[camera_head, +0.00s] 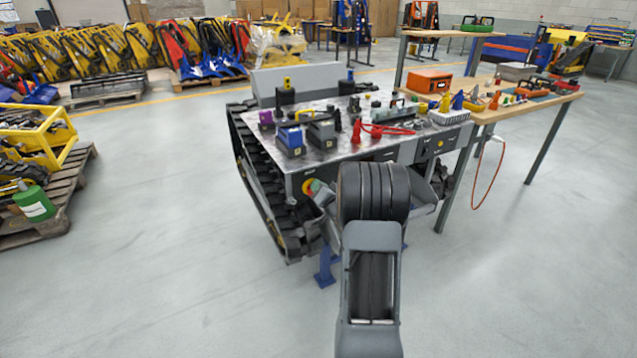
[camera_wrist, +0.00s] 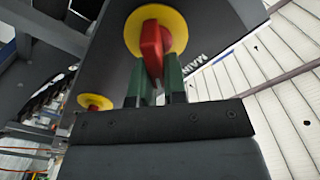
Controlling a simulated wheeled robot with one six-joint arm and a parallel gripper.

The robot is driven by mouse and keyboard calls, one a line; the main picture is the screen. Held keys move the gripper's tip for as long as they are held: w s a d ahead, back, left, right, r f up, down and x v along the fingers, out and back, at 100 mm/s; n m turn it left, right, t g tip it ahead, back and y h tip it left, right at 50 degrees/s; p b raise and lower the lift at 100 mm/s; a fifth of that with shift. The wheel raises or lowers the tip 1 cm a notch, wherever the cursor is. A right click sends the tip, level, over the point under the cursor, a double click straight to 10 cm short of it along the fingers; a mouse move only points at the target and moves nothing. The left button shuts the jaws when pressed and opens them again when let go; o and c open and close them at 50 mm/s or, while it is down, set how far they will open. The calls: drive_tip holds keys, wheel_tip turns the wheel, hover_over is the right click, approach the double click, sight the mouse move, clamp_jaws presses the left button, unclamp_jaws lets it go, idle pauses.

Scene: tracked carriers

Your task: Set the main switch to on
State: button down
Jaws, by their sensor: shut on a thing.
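The main switch (camera_wrist: 151,38) is a red handle on a round yellow plate, fixed to a dark panel marked "MAIN" in white letters. My gripper (camera_wrist: 156,84) has green fingers, one on each side of the red handle, and is shut on it. The handle points down the wrist picture toward my gripper. I cannot read any on or off mark. In the head view the yellow plate (camera_head: 307,187) shows at the front corner of the tracked carrier (camera_head: 325,163), with my gripper (camera_head: 319,188) at it. My arm hides part of the carrier's front.
A second yellow plate with a red knob (camera_wrist: 95,102) sits left of the switch in the wrist view. The carrier's top holds several tools and red clamps. A wooden workbench (camera_head: 490,113) stands close on the right. The floor (camera_head: 190,200) to the left is clear.

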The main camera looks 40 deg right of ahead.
drive_tip(key=m, duration=0.1)
drive_tip(key=m+p, duration=0.1)
drive_tip(key=m, duration=0.1)
drive_tip(key=m+p, duration=0.1)
drive_tip(key=shift+d+f+m, duration=0.2)
drive_tip(key=shift+d+m, duration=0.1)
drive_tip(key=shift+d+f+m+p, duration=0.1)
drive_tip(key=shift+f+m+p, duration=0.15)
drive_tip(key=shift+m+p, duration=0.7)
drive_tip(key=shift+f+m+p, duration=0.25)
drive_tip(key=shift+m, duration=1.3)
drive_tip(key=c, duration=1.2)
unclamp_jaws()
drive_tip(key=shift+o, duration=0.2)
drive_tip(key=shift+s, duration=0.1)
drive_tip(key=s+a+p, duration=0.1)
drive_tip(key=s+a, duration=0.1)
drive_tip(key=s, duration=1.1)
drive_tip(key=shift+s, duration=0.3)
